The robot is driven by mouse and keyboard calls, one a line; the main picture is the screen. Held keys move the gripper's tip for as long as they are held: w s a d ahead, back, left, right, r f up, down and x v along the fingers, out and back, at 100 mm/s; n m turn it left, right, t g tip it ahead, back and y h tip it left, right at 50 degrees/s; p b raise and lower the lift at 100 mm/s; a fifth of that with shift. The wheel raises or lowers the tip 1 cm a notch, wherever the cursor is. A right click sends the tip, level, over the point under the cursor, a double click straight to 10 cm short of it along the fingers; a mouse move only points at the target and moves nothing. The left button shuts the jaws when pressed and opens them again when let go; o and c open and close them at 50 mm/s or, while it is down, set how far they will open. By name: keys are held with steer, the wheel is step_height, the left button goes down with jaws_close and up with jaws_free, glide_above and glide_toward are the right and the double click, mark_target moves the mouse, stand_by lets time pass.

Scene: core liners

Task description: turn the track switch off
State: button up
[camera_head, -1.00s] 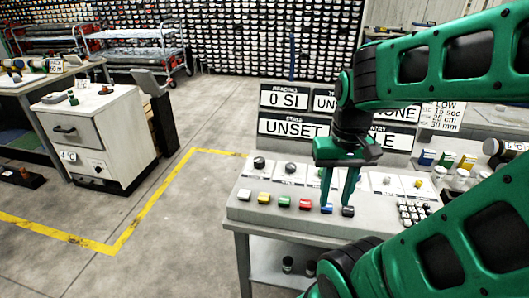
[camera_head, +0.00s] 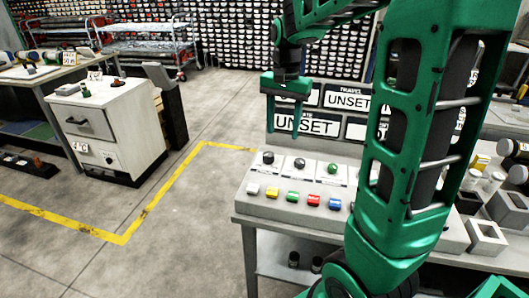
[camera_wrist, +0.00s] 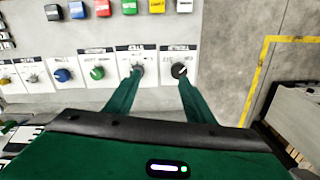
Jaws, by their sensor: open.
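The sloped control panel (camera_head: 255,207) carries a row of labelled knobs: a black knob (camera_head: 268,157), a grey-and-black knob (camera_head: 300,163) and a green knob (camera_head: 333,168). The wrist view adds a blue knob (camera_wrist: 63,75), a grey knob (camera_wrist: 31,78) and a yellow one at the left edge. The labels are too small to tell which is the track switch. My gripper (camera_head: 284,128) is open and empty, pointing down over the panel's left end. In the wrist view its fingertips (camera_wrist: 159,73) overlap the grey-and-black and black knobs; contact cannot be told.
Coloured buttons (camera_head: 292,196) line the panel's front. Display boards (camera_head: 347,98) stand behind, two reading UNSET; my arm hides much of the panel's right. A white cabinet (camera_head: 110,135) stands left, with open floor between.

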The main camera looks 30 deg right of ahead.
glide_above(268, 154)
steer(key=f, duration=0.1)
steer(key=shift+m, duration=0.4)
step_height(268, 154, down, 10)
steer(key=shift+d+f, duration=0.1)
steer(key=shift+f, duration=0.1)
